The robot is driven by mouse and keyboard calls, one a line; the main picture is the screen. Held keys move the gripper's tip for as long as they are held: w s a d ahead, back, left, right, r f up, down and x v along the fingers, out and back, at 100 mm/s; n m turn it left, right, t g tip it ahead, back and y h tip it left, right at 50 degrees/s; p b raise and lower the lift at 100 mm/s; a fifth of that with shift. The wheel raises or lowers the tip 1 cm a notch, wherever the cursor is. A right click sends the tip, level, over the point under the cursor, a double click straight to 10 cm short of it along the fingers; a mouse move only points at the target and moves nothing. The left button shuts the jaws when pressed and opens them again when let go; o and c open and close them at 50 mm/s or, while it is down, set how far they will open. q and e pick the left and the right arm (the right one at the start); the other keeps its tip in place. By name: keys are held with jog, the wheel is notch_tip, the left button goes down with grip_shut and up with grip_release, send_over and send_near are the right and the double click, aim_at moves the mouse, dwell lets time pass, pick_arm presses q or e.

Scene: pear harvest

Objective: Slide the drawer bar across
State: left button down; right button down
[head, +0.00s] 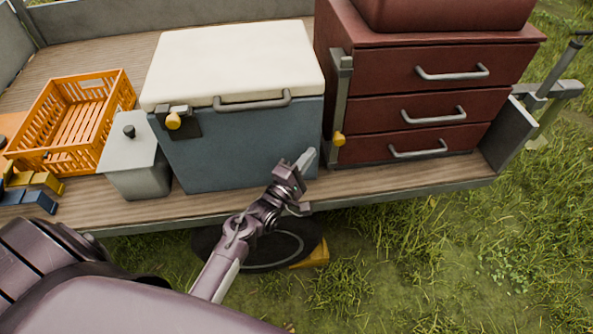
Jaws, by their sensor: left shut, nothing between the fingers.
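The red drawer cabinet (358,123) stands at the right of the trailer bed, with several drawers that have grey pull handles and look shut. The drawer bar (341,95) is a grey upright strip along the cabinet's left front edge, with a yellow knob (338,139) near its lower end. My left gripper (306,158) is shut and empty. In the picture its tip lies just left of the knob and a little below it, in front of the blue cooler, with a visible gap. My right gripper is not in view.
The blue cooler (262,140) with a cream lid and yellow-knobbed latch stands left of the cabinet. A grey lidded bin (139,181) and an orange crate (118,98) are further left. The trailer bed's front edge (400,191) runs below, with a wheel and grass beneath.

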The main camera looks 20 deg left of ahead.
aim_at(341, 145)
pick_arm(q)
jog(key=w+d, duration=0.1)
jog(key=w+d+r, duration=0.1)
jog(key=w+d, duration=0.1)
jog(key=shift+d+p, duration=0.2)
jog(key=shift+p, duration=0.15)
jog(key=w+d, duration=0.2)
jog(key=d, duration=0.1)
jog(key=shift+b, duration=0.4)
jog(key=shift+s+r, duration=0.1)
jog(key=shift+r, duration=0.05)
